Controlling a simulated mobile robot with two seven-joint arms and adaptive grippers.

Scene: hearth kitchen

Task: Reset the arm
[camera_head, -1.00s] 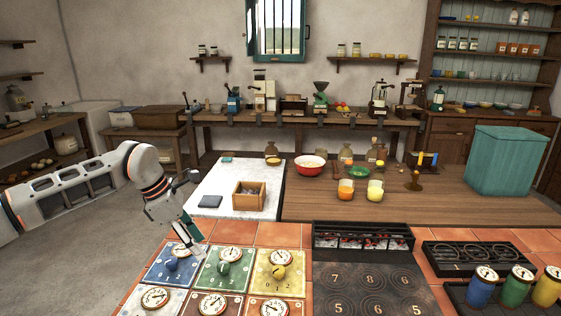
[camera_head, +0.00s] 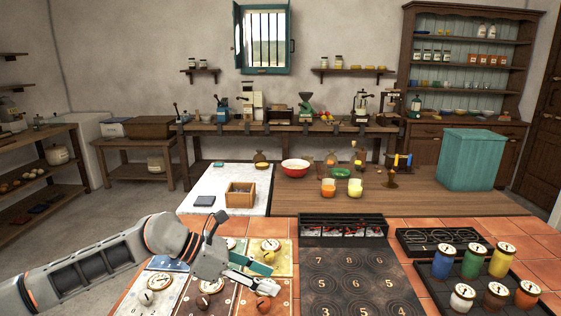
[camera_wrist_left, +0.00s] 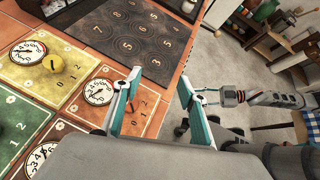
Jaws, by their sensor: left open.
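My left gripper (camera_head: 262,276) is open and empty over the coloured dial panels on the tiled counter. Its two teal-and-white fingers show spread apart in the left wrist view (camera_wrist_left: 160,92). Its arm reaches in from the left, low in the head view, and hides part of the panels. In the wrist view an orange-brown panel with a dial (camera_wrist_left: 98,92) lies below and beside one finger, and a yellow panel's knob (camera_wrist_left: 53,63) is further left.
The black numbered hob (camera_head: 352,272) lies right of the gripper, with a dark rack (camera_head: 341,231) behind it. Several coloured canisters (camera_head: 472,262) stand on a dark tray at the right. A wooden box (camera_head: 240,196) and bowls (camera_head: 295,165) stand on the worktop beyond.

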